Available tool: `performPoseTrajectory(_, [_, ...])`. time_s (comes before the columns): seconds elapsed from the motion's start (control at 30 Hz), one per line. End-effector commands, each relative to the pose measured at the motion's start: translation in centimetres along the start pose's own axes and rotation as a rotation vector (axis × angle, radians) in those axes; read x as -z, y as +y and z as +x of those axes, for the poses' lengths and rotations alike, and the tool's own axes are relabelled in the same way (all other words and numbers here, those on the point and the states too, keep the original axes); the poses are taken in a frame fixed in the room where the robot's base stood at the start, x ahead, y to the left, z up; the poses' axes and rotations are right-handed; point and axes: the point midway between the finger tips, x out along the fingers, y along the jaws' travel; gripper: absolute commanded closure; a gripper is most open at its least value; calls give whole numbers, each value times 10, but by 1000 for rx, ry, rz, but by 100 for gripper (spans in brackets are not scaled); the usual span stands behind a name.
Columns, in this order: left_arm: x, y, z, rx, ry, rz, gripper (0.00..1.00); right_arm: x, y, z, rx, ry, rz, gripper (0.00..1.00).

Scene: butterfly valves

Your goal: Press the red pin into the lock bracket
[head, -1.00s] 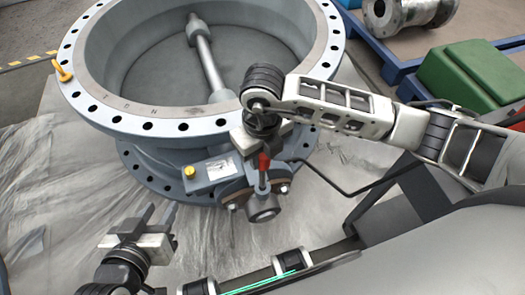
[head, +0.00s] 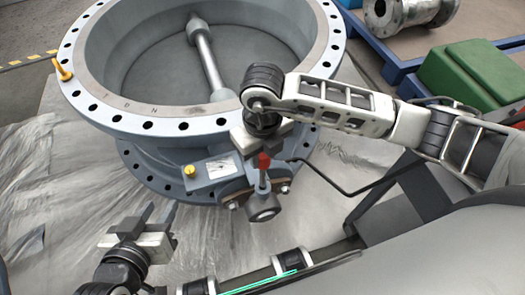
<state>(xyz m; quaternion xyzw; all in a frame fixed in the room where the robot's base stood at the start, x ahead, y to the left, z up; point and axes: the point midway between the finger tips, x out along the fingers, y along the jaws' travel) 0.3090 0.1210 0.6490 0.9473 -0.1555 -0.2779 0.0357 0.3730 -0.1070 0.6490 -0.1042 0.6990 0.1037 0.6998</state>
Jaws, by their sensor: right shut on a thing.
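The red pin (head: 264,162) stands upright just below my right gripper (head: 262,150), its red head at the fingers and its grey shank running down. The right gripper is shut on the pin's head. The lock bracket (head: 258,189) is at the valve's front, by the round shaft end (head: 263,207); the pin's lower end meets this area, but how deep it sits cannot be told. My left gripper (head: 158,213) is open and empty, at the lower left over the sheet, apart from the valve.
The large grey butterfly valve (head: 140,124) fills the upper middle, with a yellow eyebolt (head: 65,70) on its flange and a yellow plug (head: 190,170) on its front. A bent black rod (head: 345,191) lies to the right. A green box (head: 468,70) stands at the right.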

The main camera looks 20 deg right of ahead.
Motion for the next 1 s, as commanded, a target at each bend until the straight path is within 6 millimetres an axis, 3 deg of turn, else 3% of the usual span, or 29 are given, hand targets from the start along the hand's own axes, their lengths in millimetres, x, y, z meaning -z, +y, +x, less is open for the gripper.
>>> performPoseTrajectory(1.0, [-12,-3,5,-1,-6,10,64,0,0,14,-1,-1,1,93])
